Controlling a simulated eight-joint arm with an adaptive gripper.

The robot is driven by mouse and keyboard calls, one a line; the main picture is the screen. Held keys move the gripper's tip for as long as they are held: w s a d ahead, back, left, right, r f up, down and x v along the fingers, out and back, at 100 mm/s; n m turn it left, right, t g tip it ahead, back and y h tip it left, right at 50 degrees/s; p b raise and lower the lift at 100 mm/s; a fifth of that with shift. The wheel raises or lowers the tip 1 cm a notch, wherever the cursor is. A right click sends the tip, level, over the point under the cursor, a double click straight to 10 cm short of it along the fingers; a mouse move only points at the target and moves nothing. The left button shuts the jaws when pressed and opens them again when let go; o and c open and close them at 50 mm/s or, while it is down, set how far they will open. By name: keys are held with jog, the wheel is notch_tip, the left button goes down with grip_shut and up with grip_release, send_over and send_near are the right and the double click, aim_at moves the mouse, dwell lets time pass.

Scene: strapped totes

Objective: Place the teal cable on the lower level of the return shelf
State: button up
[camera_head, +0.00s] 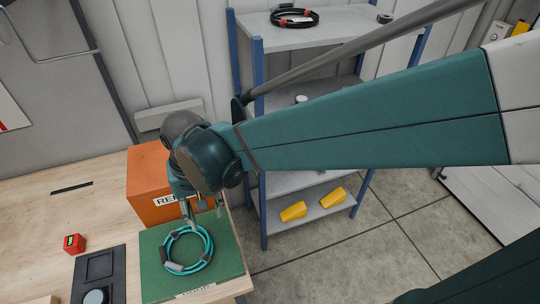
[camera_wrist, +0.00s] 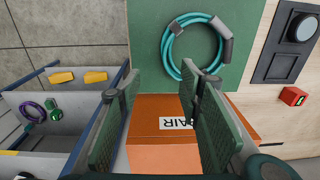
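The teal cable (camera_head: 205,237) is a coiled ring with grey connector pieces. It lies on a green mat (camera_head: 228,252) at the front right of the wooden table. In the wrist view the cable (camera_wrist: 167,52) is at the top, beyond the fingertips. My gripper (camera_head: 205,216) is above the cable's far side, open and empty; its two fingers are spread in the wrist view (camera_wrist: 162,76). The return shelf (camera_head: 262,205) has blue posts and grey boards, behind and right of the table. Its lower board holds two yellow objects (camera_head: 293,211). My arm hides much of the middle.
An orange box (camera_head: 148,180) with a partly hidden label stands behind the mat, close to my gripper. A red block (camera_head: 74,243) and a black panel (camera_head: 100,264) are left of the mat. A black-and-red coil (camera_head: 294,18) lies on the shelf's top. Open floor lies right of the table.

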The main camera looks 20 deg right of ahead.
jog(key=s+d+r+t, duration=0.1)
jog(key=d+r+t, duration=0.2)
jog(key=d, duration=0.8)
jog(key=s+d+r+t, duration=0.2)
jog(key=d+r, duration=0.4)
jog(key=d, duration=0.5)
jog(key=shift+d+r+t, duration=0.35)
jog(key=shift+r+t, duration=0.05)
jog(key=shift+t, duration=0.5)
jog(key=shift+a, duration=0.1)
jog(key=w+a+f+n+g+y+p, duration=0.1)
jog(key=a+f+n, duration=0.2)
jog(key=a, duration=0.5)
jog(key=w+a+f+n+g+y, duration=0.15)
jog(key=a+f, duration=0.25)
jog(key=a, duration=0.4)
jog(key=s+a+f+n+g, duration=0.1)
jog(key=s+a+f+n, duration=0.1)
jog(key=a, duration=0.3)
jog(key=s+a+f+n+g+y, duration=0.1)
jog(key=a+f+n, duration=0.1)
jog(key=a, duration=0.3)
jog(key=s+a+f+n+g+p, duration=0.1)
jog(key=s+a+f+n, duration=0.1)
jog(key=a+f, duration=0.2)
jog(key=shift+s+a+y, duration=0.2)
jog(key=shift+a, duration=0.3)
jog(key=shift+s+a+y, duration=0.15)
jog(key=shift+a, duration=0.35)
